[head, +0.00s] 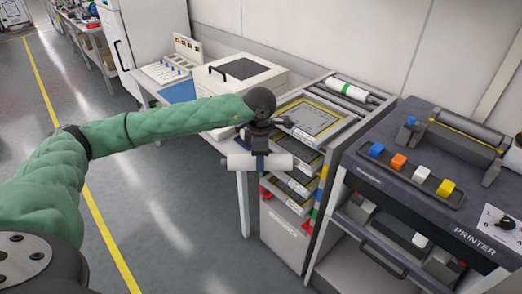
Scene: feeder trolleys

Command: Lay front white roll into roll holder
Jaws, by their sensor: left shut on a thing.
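A white roll (279,161) hangs level in my left gripper (260,155), which is shut around its middle, with both ends sticking out. The roll is in front of the feeder trolley's front edge, above the floor, and seems clear of the trolley. A second white roll (352,91) with green bands lies at the back of the trolley top. I cannot tell for sure which part is the roll holder; the printer (400,185) at the right carries a dark roller (468,131) on top. My right gripper is out of view.
The feeder trolley (285,233) has several stacked trays and coloured tabs. Coloured blocks (398,161) sit on the printer top. A white box with a lid (238,80) and a table with a blue pad (178,92) stand behind my left arm. The floor at left is clear.

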